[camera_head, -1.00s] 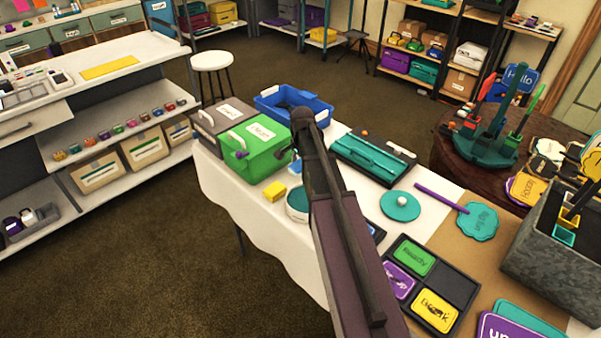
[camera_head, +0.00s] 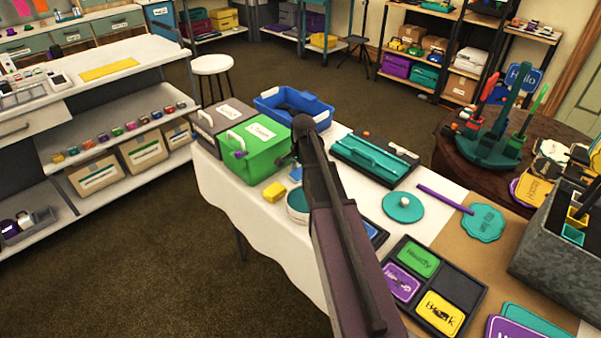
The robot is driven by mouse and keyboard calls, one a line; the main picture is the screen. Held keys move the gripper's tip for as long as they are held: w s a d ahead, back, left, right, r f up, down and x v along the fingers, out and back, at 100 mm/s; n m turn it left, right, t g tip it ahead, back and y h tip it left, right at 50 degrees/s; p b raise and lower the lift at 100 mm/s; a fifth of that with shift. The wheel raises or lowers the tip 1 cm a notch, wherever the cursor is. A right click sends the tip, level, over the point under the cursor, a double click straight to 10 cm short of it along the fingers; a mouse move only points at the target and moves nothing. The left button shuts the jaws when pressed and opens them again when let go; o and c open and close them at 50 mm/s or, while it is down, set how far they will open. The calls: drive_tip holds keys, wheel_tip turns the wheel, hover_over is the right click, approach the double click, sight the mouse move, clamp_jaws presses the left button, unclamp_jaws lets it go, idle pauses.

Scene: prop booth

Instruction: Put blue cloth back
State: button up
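I cannot clearly pick out a blue cloth. Another blue-edged piece (camera_head: 376,232) shows partly behind my arm. My arm reaches forward over the table, its far end near the green box (camera_head: 258,150).
A blue bin (camera_head: 325,108) and grey box (camera_head: 209,128) stand beside the green box. A yellow block (camera_head: 275,192) lies near the front edge. A teal tray (camera_head: 375,158), round teal lid (camera_head: 403,207) and dark sign tray (camera_head: 470,290) are right of my arm.

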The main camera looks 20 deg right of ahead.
drive_tip(key=shift+o, duration=0.2)
drive_tip(key=shift+r, duration=0.1)
wheel_tip(320, 180, up, 12)
drive_tip(key=p, duration=1.2)
drive_tip(key=shift+s+d, duration=0.15)
drive_tip(key=shift+s, duration=0.1)
idle(0.7)
drive_tip(key=s+a+n, duration=1.3)
drive_tip(key=s+a, duration=0.2)
drive_tip(key=s, duration=0.3)
drive_tip(key=shift+s+a+n+g, duration=0.15)
drive_tip(key=shift+a+n+g, duration=0.15)
drive_tip(key=shift+n, duration=0.1)
drive_tip(key=shift+d, duration=0.1)
